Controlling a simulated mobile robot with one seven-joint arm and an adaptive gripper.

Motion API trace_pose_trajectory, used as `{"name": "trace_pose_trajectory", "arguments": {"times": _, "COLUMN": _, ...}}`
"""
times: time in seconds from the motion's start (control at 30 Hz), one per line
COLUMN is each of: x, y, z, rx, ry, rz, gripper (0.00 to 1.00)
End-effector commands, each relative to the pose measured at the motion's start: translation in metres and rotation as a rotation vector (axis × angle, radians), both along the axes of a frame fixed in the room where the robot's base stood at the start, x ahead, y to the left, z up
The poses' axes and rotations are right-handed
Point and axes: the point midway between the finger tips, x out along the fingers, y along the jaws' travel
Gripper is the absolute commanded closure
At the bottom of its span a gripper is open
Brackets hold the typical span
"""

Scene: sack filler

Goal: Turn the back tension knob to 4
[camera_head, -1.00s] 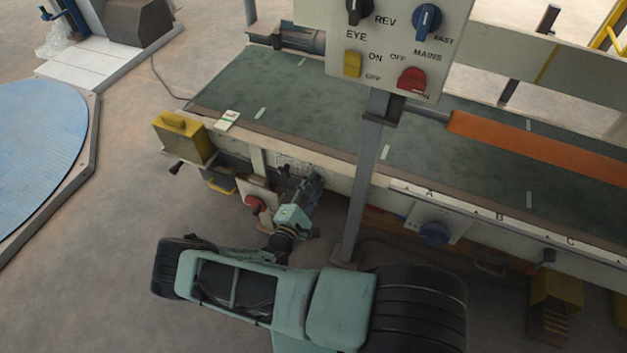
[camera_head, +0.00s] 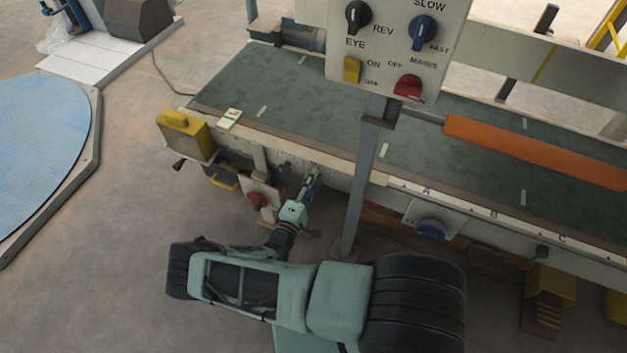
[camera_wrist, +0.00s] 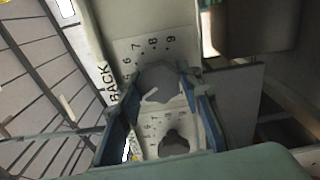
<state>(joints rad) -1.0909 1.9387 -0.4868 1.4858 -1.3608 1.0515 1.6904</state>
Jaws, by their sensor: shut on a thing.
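The back tension knob (camera_wrist: 162,84) is a grey knob on a pale plate marked BACK (camera_wrist: 108,82) in the wrist view. The digits 6, 7, 8 and 9 show around its far side; lower numbers are hidden by a blue finger. A white line on the knob slants to the lower left in the picture. My gripper (camera_wrist: 160,88) has its blue fingers on either side of the knob, shut on it. In the head view my gripper (camera_head: 312,180) is at the machine's near side, and the knob is too small to make out.
A second grey knob (camera_wrist: 174,143) with its own numbers sits just below in the wrist view. A red knob (camera_head: 257,200) is left of my gripper; a grey post (camera_head: 362,185) and a blue knob (camera_head: 431,230) are to its right. The green belt (camera_head: 290,95) lies above.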

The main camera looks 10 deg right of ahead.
Motion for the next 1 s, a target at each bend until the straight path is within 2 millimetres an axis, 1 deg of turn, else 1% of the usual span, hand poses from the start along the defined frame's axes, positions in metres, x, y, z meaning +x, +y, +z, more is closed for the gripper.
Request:
{"name": "trace_pose_trajectory", "arguments": {"times": 0.23, "x": 0.001, "y": 0.000, "z": 0.001, "rx": -0.001, "ry": 0.000, "rz": 0.000, "gripper": 0.91}}
{"name": "trace_pose_trajectory", "arguments": {"times": 0.27, "x": 0.001, "y": 0.000, "z": 0.000, "rx": -0.001, "ry": 0.000, "rz": 0.000, "gripper": 0.66}}
{"name": "trace_pose_trajectory", "arguments": {"times": 0.4, "x": 0.000, "y": 0.000, "z": 0.000, "rx": -0.001, "ry": 0.000, "rz": 0.000, "gripper": 0.51}}
{"name": "trace_pose_trajectory", "arguments": {"times": 0.43, "x": 0.000, "y": 0.000, "z": 0.000, "rx": -0.001, "ry": 0.000, "rz": 0.000, "gripper": 0.49}}
{"name": "trace_pose_trajectory", "arguments": {"times": 0.67, "x": 0.000, "y": 0.000, "z": 0.000, "rx": -0.002, "ry": 0.001, "rz": 0.000, "gripper": 0.49}}
{"name": "trace_pose_trajectory", "arguments": {"times": 0.77, "x": -0.003, "y": 0.003, "z": 0.000, "rx": -0.001, "ry": 0.002, "rz": 0.001, "gripper": 0.49}}
{"name": "trace_pose_trajectory", "arguments": {"times": 0.87, "x": -0.013, "y": 0.011, "z": 0.000, "rx": -0.001, "ry": 0.002, "rz": 0.003, "gripper": 0.49}}
{"name": "trace_pose_trajectory", "arguments": {"times": 1.0, "x": -0.033, "y": 0.025, "z": 0.000, "rx": -0.001, "ry": 0.002, "rz": 0.003, "gripper": 0.49}}
